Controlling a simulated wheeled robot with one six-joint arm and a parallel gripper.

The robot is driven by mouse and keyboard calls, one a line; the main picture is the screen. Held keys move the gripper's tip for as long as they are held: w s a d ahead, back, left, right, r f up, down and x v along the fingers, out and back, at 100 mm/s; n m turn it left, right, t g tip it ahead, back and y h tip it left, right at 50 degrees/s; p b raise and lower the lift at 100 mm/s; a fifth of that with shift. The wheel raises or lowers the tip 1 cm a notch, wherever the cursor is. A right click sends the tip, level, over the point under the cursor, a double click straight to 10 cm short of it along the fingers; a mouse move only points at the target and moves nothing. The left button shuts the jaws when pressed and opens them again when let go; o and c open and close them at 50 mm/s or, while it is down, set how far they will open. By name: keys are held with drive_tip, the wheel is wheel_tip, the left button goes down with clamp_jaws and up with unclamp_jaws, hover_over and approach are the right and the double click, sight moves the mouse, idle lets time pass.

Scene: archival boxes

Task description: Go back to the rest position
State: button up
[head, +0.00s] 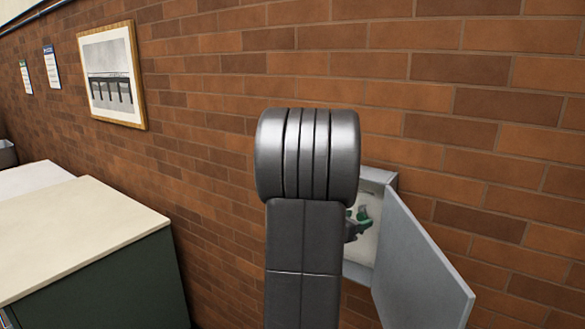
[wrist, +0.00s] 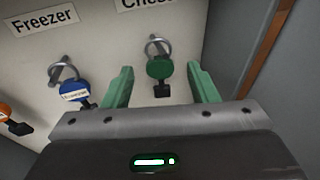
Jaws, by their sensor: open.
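My gripper (wrist: 160,92) is open, with its two green fingers pointing into a shallow wall cabinet. A key with a round green head (wrist: 159,68) hangs from a hook between the fingers in the wrist view, with a gap on each side. A key with a blue head (wrist: 75,92) hangs to its left, under a label reading "Freezer" (wrist: 45,20). In the head view my arm covers much of the cabinet (head: 384,178), and only a bit of green shows beside it.
The grey cabinet door (head: 420,265) stands open to the right. An orange-headed key (wrist: 5,112) is at the wrist view's left edge. A dark green cabinet with a cream top (head: 75,230) stands at the left. A framed picture (head: 112,75) hangs on the brick wall (head: 215,130).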

drive_tip(key=shift+w+d, duration=0.25)
drive_tip(key=shift+d, duration=0.1)
drive_tip(key=shift+s+a, duration=0.1)
drive_tip(key=shift+a, duration=0.05)
